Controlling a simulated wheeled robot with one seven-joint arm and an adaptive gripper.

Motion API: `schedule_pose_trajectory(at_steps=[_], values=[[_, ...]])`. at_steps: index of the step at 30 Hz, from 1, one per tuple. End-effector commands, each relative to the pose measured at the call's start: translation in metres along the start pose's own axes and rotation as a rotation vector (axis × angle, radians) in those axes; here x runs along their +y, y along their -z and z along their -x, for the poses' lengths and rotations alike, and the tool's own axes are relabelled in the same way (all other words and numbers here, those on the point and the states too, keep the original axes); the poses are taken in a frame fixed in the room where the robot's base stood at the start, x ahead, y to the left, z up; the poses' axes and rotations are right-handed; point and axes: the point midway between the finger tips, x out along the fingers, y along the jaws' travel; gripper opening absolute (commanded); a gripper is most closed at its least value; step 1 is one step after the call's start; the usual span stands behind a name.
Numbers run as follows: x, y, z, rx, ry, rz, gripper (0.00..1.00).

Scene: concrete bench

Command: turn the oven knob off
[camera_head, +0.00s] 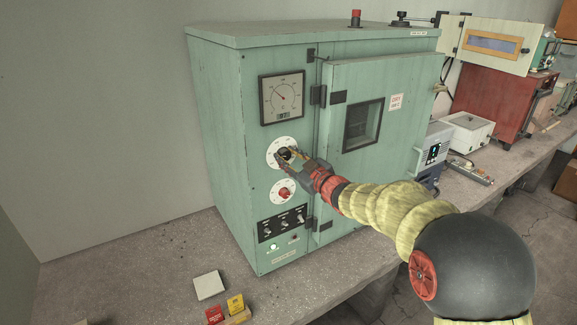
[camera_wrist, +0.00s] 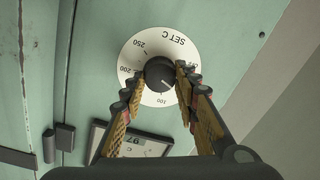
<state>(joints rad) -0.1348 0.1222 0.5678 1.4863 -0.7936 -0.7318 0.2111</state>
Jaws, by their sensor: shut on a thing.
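The oven is a pale green cabinet (camera_head: 220,135) on the bench. Its upper round white dial (camera_head: 273,147) carries a black knob (camera_head: 285,153). In the wrist view the white dial (camera_wrist: 135,53) appears upside down, with "SET C", 250, 200 and 100 readable. My gripper (camera_head: 290,160) reaches the dial from the right. In the wrist view my gripper (camera_wrist: 160,78) is shut on the black knob (camera_wrist: 158,71), one finger on each side. A small pale mark on the knob points roughly towards the 100 side. The fingers hide part of the dial's lettering.
A dial with a red knob (camera_head: 284,192) sits just below, above a black switch panel (camera_head: 282,224). A gauge (camera_head: 282,97) is above. The oven door (camera_head: 385,110) is right of the dials. Small red and yellow blocks (camera_head: 235,304) lie on the bench in front.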

Motion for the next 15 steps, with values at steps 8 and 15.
schedule_pose_trajectory(at_steps=[8,15], values=[[-0.0028,-0.0028,-0.0002,-0.011,-0.006,0.264,0.05],[-0.0034,-0.0022,-0.0002,-0.022,-0.012,0.491,0.05]])
